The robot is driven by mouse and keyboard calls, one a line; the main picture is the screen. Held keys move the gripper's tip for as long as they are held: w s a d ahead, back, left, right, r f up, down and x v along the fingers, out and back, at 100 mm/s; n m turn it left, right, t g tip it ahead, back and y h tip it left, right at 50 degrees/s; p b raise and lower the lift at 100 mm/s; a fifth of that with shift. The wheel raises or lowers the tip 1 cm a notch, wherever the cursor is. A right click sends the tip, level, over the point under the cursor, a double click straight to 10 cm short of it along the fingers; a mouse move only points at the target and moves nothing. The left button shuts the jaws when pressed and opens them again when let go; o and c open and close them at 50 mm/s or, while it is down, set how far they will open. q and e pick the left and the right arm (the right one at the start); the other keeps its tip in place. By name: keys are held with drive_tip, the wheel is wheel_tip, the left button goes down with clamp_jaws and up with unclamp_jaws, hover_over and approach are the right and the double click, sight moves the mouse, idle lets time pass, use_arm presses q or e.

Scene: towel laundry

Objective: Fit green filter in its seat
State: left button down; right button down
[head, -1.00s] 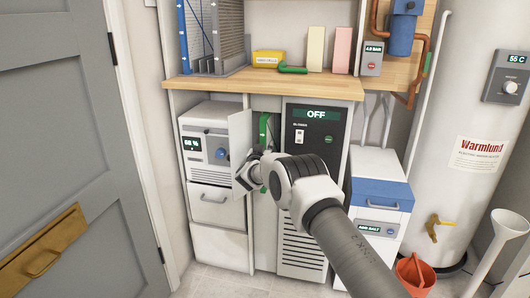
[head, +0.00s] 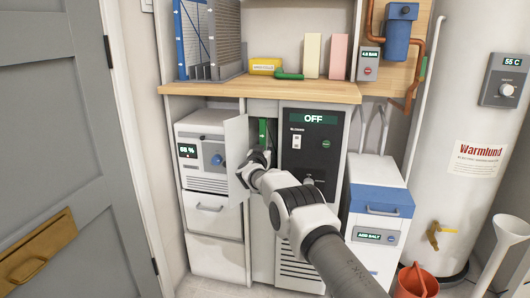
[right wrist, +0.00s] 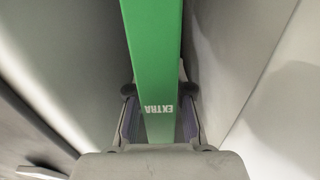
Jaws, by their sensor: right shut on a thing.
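The green filter (head: 262,130) stands upright in the narrow open bay between the white unit and the OFF panel. My right gripper (head: 258,160) is at the bay's mouth, shut on the filter. In the right wrist view the filter (right wrist: 155,70), lettered EXTRA, runs between the two fingers (right wrist: 158,118). My gripper hides its lower part in the head view, and I cannot tell how deep it sits in the seat. An open white door (head: 236,150) stands just left of the gripper. My left gripper is not in view.
The OFF panel (head: 312,135) is right of the bay. A wooden shelf (head: 215,88) above holds a yellow box (head: 265,66), a green piece (head: 288,76), and cream (head: 311,55) and pink (head: 338,56) blocks. A blue-lidded salt bin (head: 382,200) stands to the right.

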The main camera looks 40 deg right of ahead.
drive_tip(key=shift+r, duration=0.1)
drive_tip(key=c, duration=1)
unclamp_jaws()
drive_tip(key=v, duration=1.2)
